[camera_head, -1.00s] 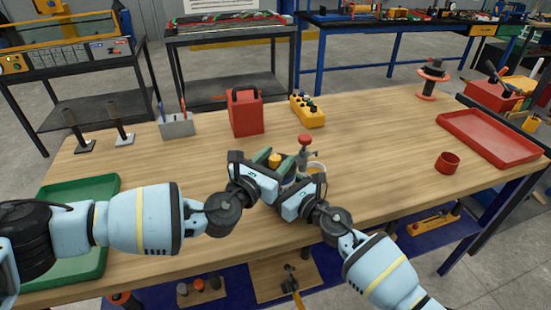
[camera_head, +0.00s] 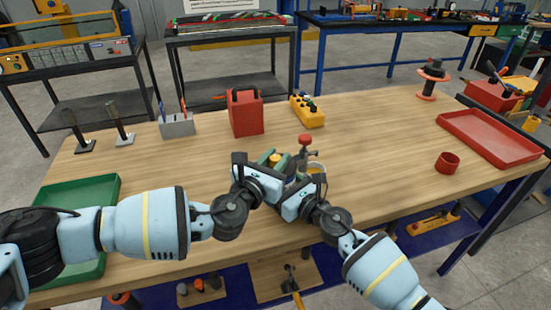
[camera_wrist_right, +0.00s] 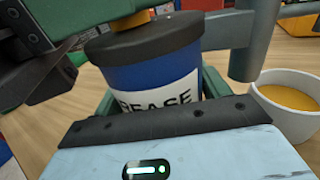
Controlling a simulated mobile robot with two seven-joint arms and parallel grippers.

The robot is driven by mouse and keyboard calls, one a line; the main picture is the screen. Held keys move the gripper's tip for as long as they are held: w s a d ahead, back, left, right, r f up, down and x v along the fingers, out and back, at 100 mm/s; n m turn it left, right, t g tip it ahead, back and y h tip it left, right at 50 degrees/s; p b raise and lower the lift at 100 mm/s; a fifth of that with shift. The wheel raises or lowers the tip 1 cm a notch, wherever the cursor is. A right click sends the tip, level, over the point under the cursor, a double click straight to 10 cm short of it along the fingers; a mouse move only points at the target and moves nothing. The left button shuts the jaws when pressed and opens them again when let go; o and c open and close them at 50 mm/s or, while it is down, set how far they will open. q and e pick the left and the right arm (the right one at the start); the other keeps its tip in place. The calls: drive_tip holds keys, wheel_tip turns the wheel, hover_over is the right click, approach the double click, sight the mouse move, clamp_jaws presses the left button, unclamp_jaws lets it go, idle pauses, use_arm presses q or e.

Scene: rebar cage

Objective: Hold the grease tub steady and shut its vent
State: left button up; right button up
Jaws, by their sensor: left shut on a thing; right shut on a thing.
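The grease tub is blue with a black lid and a white label, and shows in the right wrist view (camera_wrist_right: 150,80). A yellow vent knob (camera_wrist_right: 135,20) stands on its lid; it also shows in the head view (camera_head: 274,159). My right gripper (camera_wrist_right: 160,100) is shut on the tub body, its green fingers on either side. My left gripper (camera_head: 270,159) is shut at the vent knob on top of the lid. Its green finger and dark body cover the upper left of the right wrist view. In the head view the grippers hide most of the tub.
A white cup with yellow contents (camera_wrist_right: 290,105) stands close beside the tub. A red-topped stand (camera_head: 305,142) is just behind. A red box (camera_head: 245,112) and a yellow button box (camera_head: 307,111) are farther back. The right middle of the table (camera_head: 390,150) is clear.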

use_arm(q)
drive_tip(key=shift+n+t+y, duration=0.5)
drive_tip(key=shift+n+y, duration=0.7)
drive_tip(key=shift+y, duration=0.7)
drive_tip(key=shift+n+t+y, duration=0.5)
drive_tip(key=shift+n+y, duration=0.7)
drive_tip(key=shift+y, duration=1)
drive_tip(key=o, duration=1)
drive_tip(key=shift+c, duration=0.2)
drive_tip(key=s, duration=1.2)
drive_tip(key=shift+a, duration=0.1)
